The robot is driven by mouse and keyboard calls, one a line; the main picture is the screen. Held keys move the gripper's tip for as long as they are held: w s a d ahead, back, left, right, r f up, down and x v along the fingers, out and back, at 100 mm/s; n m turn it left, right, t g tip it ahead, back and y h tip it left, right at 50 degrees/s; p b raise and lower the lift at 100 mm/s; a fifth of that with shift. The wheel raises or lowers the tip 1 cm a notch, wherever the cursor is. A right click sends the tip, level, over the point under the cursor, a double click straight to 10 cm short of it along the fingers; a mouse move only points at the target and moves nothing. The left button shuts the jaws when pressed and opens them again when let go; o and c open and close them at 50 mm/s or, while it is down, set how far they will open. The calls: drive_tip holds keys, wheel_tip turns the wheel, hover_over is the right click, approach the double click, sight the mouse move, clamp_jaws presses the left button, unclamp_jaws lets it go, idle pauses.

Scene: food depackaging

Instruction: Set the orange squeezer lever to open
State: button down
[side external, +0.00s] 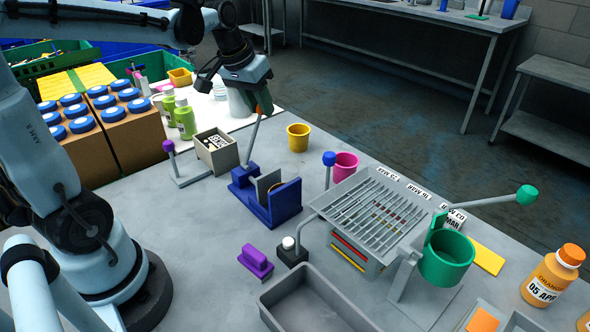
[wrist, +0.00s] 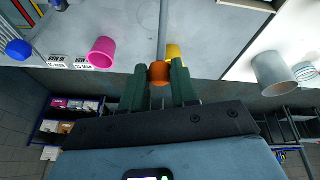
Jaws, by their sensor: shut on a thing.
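A blue press-like device (side external: 277,205) stands on the grey table, with upright plates and a thin grey lever (side external: 251,140) rising from its back. The lever ends in an orange knob (side external: 261,109). My gripper (side external: 262,104) is at the top of this lever, tilted downward. In the wrist view, the green fingers of my gripper (wrist: 159,80) are shut on the orange knob (wrist: 160,71), one on each side. The grey lever (wrist: 162,30) runs away from the knob. A small brownish thing between the blue device's plates is mostly hidden.
A purple-knobbed lever (side external: 169,147) and a beige box (side external: 216,151) stand left of the blue device. A yellow cup (side external: 298,137), pink cup (side external: 345,166) and blue-knobbed lever (side external: 329,159) are at right. A green cup device (side external: 446,259) with a green-knobbed lever (side external: 525,194) stands farther right.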

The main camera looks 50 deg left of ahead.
drive_tip(key=s+t, duration=0.3)
drive_tip(key=s, duration=0.3)
drive_tip(key=shift+s+r, duration=0.35)
drive_tip(key=shift+s, duration=0.1)
drive_tip(key=c, duration=0.9)
unclamp_jaws()
drive_tip(key=shift+o, duration=0.2)
drive_tip(key=shift+t, duration=0.3)
drive_tip(key=v, duration=1.2)
